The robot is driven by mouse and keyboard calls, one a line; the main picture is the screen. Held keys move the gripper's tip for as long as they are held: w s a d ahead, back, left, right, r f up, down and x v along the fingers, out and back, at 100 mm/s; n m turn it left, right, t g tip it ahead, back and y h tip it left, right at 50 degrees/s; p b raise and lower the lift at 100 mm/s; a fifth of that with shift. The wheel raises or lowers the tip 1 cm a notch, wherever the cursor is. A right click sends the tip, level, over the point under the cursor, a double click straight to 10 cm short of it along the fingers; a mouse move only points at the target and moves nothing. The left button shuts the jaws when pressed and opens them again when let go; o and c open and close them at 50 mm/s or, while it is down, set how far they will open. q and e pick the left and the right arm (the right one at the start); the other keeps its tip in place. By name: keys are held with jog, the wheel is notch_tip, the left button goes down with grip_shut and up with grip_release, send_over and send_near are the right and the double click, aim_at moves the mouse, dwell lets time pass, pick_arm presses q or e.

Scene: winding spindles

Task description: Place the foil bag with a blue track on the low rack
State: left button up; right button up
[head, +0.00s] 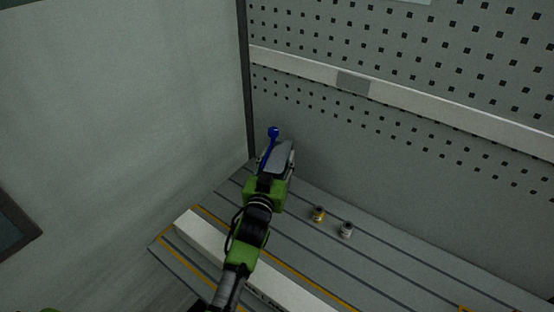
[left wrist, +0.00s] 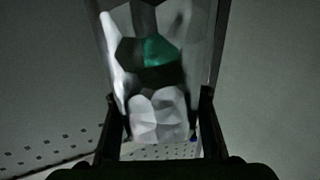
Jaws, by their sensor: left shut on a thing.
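My left gripper (head: 277,160) reaches over the back left of a grey slatted rack (head: 390,262) and is shut on a pale grey foil bag (head: 284,152). In the left wrist view the foil bag (left wrist: 158,112) is crinkled and shiny, with a dark green patch, and sits between the two fingers. A blue stem with a round end (head: 272,133) shows just left of the bag; I cannot tell whether it belongs to the bag. A small blue spot also shows by the right finger in the left wrist view (left wrist: 193,137). My right gripper is out of view.
A small brass fitting (head: 319,214) and a small silver one (head: 346,230) stand on the rack, right of my gripper. A white bar (head: 202,236) runs along the rack's front. A perforated panel (head: 420,140) rises behind; a plain wall (head: 120,110) is at left. The rack's right part is mostly clear.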

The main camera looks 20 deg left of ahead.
aim_at(278, 174)
pick_arm(q)
jog(key=shift+r, duration=0.15)
jog(key=shift+s, duration=0.15)
jog(key=o, duration=1.1)
jog(key=shift+d+f, duration=0.1)
jog(key=shift+f, duration=0.1)
jog(key=o, duration=0.4)
pick_arm(e)
jog(key=shift+a, duration=0.45)
pick_arm(q)
jog(key=shift+r, duration=0.1)
jog(key=s, duration=0.7)
jog(key=shift+s+d+r+b, duration=0.1)
jog(key=shift+s+b, duration=0.1)
jog(key=shift+b, duration=0.1)
pick_arm(e)
jog(key=shift+s+d+f, duration=0.1)
jog(key=shift+d+f, duration=0.1)
jog(key=shift+d, duration=0.15)
